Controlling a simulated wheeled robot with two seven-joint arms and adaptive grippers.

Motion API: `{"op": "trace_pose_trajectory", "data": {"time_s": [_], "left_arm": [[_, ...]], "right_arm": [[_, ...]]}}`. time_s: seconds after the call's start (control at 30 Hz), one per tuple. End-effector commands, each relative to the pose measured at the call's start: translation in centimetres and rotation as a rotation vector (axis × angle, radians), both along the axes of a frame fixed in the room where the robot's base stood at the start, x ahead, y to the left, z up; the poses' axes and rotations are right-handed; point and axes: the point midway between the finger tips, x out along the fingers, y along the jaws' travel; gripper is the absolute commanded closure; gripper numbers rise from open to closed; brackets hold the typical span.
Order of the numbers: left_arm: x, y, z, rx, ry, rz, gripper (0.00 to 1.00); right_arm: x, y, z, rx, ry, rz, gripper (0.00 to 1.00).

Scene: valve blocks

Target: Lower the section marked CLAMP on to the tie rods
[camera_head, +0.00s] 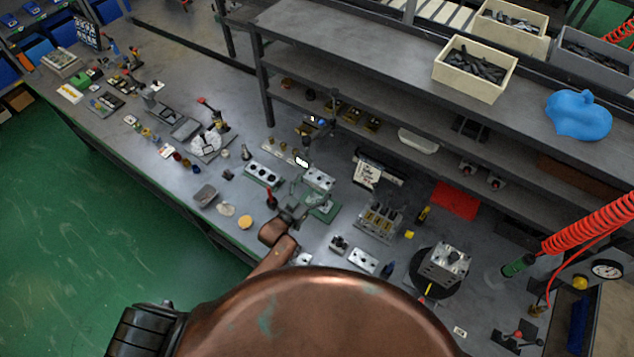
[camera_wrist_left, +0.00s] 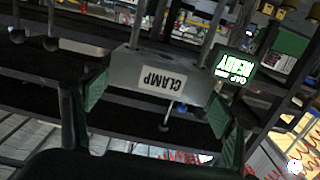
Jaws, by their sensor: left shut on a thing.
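The section marked CLAMP is a grey metal block (camera_wrist_left: 128,68) with an upside-down white label in the left wrist view. My left gripper (camera_wrist_left: 157,102) is shut on it, with a green pad at each end. Shiny tie rods (camera_wrist_left: 209,38) run from the block's far edge in the left wrist view. I cannot tell whether they are in its holes. My right gripper is not in view.
A lit READY sign (camera_wrist_left: 235,67) is beside the block. A holed block (camera_head: 263,173) stands to the left, a valve assembly (camera_head: 380,218) to the right, and another block (camera_head: 446,262) on a black disc farther right. A shelf (camera_head: 370,55) rises behind.

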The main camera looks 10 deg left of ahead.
Motion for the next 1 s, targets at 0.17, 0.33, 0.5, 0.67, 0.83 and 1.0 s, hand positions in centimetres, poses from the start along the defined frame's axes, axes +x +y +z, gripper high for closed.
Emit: {"op": "trace_pose_trajectory", "data": {"time_s": [0.17,0.33,0.5,0.67,0.83,1.0], "left_arm": [[0.1,-0.1,-0.3,-0.001,-0.005,0.000,0.63],[0.1,-0.1,-0.7,-0.001,-0.005,0.000,0.63],[0.1,-0.1,-1.0,-0.001,-0.005,0.000,0.63],[0.1,-0.1,-1.4,-0.001,-0.005,0.000,0.63],[0.1,-0.1,-1.8,-0.001,-0.005,0.000,0.63],[0.1,-0.1,-2.2,-0.001,-0.006,0.000,0.63]], "right_arm": [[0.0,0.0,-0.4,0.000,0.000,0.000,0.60],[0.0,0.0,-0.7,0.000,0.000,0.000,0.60],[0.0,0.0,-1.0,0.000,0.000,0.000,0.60],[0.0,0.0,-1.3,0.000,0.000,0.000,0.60],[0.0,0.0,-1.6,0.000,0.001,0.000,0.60],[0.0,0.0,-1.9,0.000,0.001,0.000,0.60]]}}
